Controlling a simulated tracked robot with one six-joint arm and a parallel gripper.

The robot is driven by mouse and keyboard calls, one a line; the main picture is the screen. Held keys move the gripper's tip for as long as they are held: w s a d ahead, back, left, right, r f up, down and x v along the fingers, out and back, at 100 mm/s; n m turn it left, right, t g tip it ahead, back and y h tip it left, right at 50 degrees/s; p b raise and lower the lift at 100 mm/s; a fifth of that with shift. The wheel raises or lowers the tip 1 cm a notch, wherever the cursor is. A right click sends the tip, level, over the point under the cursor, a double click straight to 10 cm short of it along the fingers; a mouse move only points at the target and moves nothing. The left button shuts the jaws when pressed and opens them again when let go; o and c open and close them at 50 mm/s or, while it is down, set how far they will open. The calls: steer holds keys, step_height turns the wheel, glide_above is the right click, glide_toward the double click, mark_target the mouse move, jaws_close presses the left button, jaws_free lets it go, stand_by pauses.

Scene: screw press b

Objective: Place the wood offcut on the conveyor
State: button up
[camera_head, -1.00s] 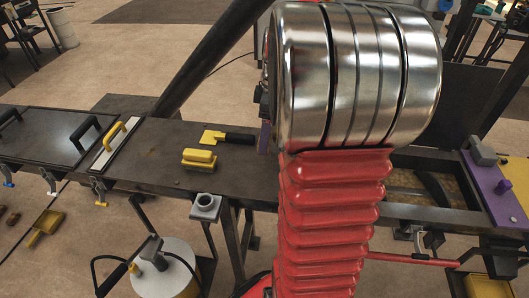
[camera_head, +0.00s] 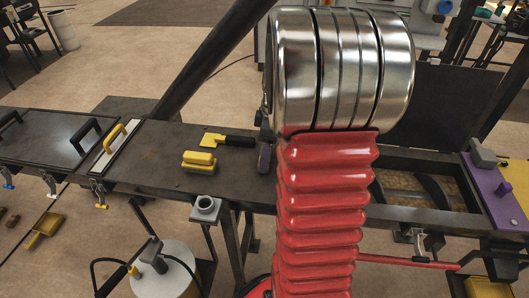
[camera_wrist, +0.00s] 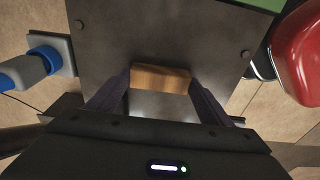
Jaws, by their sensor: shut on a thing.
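The wood offcut (camera_wrist: 160,78) is a small light-brown block in the wrist view. It sits crosswise between the two dark purple fingers of my gripper (camera_wrist: 161,86), which are shut on it. A dark grey metal surface with bolts (camera_wrist: 205,28) lies behind it; I cannot tell how big the gap between them is. In the head view my arm hides the offcut and most of the gripper; one purple finger (camera_head: 264,158) shows beside the arm. I cannot make out the conveyor for certain; a green edge (camera_wrist: 256,4) shows at the top of the wrist view.
An opening with yellowish chips (camera_head: 394,178) is right of my arm. A blue-banded fitting (camera_wrist: 45,58) shows in the wrist view.

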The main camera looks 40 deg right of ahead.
steer(key=o, duration=1.1)
steer(key=shift+c, duration=0.2)
step_height(320, 180, up, 12)
steer(key=s, duration=0.1)
steer(key=shift+d, duration=0.45)
steer(key=shift+s, duration=0.1)
